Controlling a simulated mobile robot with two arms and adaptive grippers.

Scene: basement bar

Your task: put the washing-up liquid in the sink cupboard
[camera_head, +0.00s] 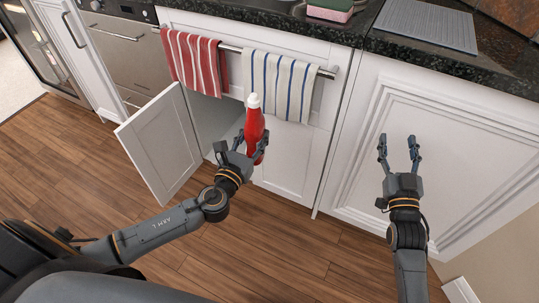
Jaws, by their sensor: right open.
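The washing-up liquid (254,124) is a red bottle with a white cap, held upright in front of the sink cupboard. My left gripper (243,150) is shut on its lower part. The sink cupboard's left door (160,140) stands open, swung out to the left. The cupboard's opening (215,118) shows behind and left of the bottle; its inside is mostly hidden. The right door (292,165) looks closed. My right gripper (399,150) is open and empty in front of the white panel to the right.
A red striped towel (195,62) and a blue striped towel (279,85) hang from a rail (300,67) above the cupboard. A sponge (330,9) and a grey ribbed mat (428,24) lie on the dark counter. The wooden floor (270,235) is clear.

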